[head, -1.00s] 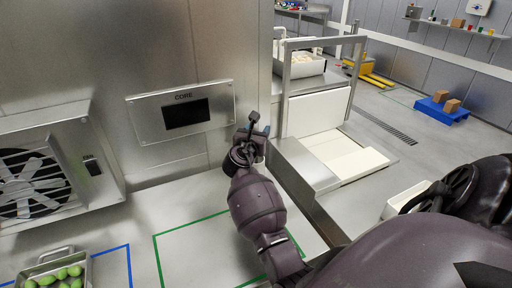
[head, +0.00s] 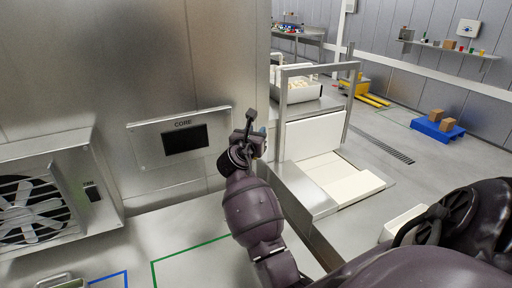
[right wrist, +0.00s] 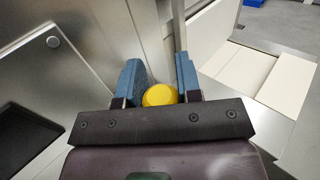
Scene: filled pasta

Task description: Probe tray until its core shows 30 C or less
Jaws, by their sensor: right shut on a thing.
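My right gripper (head: 258,146) is raised in front of the steel wall, right of the display panel. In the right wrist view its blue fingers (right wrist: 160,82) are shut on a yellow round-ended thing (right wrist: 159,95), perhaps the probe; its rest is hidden. The CORE panel (head: 222,119) on the wall has a dark screen (head: 185,139) with no readable number. A metal tray's handle (head: 55,280) shows at the bottom left edge; the tray's contents are almost wholly cut off. My left gripper is not in view.
A framed white hatch (head: 313,135) and a pale tray (head: 300,92) lie to the right.

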